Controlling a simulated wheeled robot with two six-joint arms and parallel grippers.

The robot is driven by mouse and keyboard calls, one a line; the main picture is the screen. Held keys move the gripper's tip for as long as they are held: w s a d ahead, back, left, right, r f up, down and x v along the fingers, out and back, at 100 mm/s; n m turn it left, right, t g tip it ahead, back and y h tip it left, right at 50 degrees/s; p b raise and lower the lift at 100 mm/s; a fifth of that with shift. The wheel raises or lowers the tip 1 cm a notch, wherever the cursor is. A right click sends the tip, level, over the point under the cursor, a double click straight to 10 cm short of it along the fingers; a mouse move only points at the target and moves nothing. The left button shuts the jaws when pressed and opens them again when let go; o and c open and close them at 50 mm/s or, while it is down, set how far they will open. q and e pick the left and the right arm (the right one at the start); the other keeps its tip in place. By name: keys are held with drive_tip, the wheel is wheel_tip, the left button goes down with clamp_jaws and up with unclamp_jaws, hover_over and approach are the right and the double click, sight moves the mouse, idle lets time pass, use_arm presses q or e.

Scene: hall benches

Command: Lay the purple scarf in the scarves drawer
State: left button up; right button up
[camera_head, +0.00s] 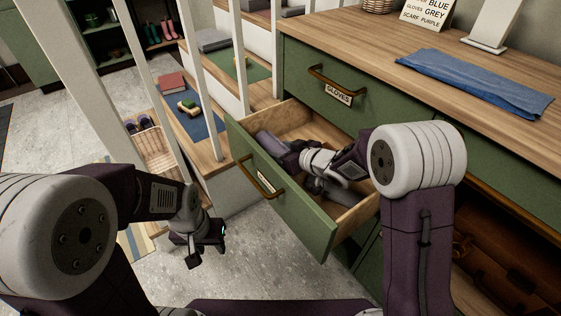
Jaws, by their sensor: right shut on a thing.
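A drawer (290,217) with a green front and wooden inside stands pulled open; the writing on its label is too small to read. My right arm reaches into it from the right. My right gripper (292,158) is low inside the drawer, shut on a dark purple cloth, the purple scarf (268,143), which shows at the drawer's far left end. The gripper's fingers and part of the scarf are hard to make out behind my wrist. My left gripper (205,252) hangs over the floor left of the drawer, apart from it; its finger gap is unclear.
A closed drawer labelled GLOVES (338,94) is above. A folded blue cloth (475,80) lies on the wooden top near a sign (427,14). White posts (205,75) stand at the left, by a bench with a blue mat (200,124) and a wicker basket (150,155).

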wheel_tip(320, 180, down, 4)
drive_tip(key=shift+r+b, duration=0.15)
drive_tip(key=shift+b, duration=0.75)
drive_tip(key=shift+r, duration=0.25)
drive_tip(key=shift+f, duration=0.2)
drive_tip(key=o, duration=1.5)
drive_tip(key=shift+c, duration=0.2)
use_arm(q)
wheel_tip(320, 180, down, 2)
drive_tip(key=shift+f, duration=0.25)
use_arm(e)
drive_tip(key=shift+r, duration=0.15)
drive_tip(key=p+v, duration=0.4)
drive_tip(key=v, duration=0.3)
drive_tip(key=shift+r, duration=0.2)
use_arm(q)
wheel_tip(320, 180, up, 4)
drive_tip(key=shift+r, duration=0.1)
use_arm(e)
drive_tip(key=shift+s+d, duration=0.2)
use_arm(q)
drive_tip(key=shift+p, duration=0.3)
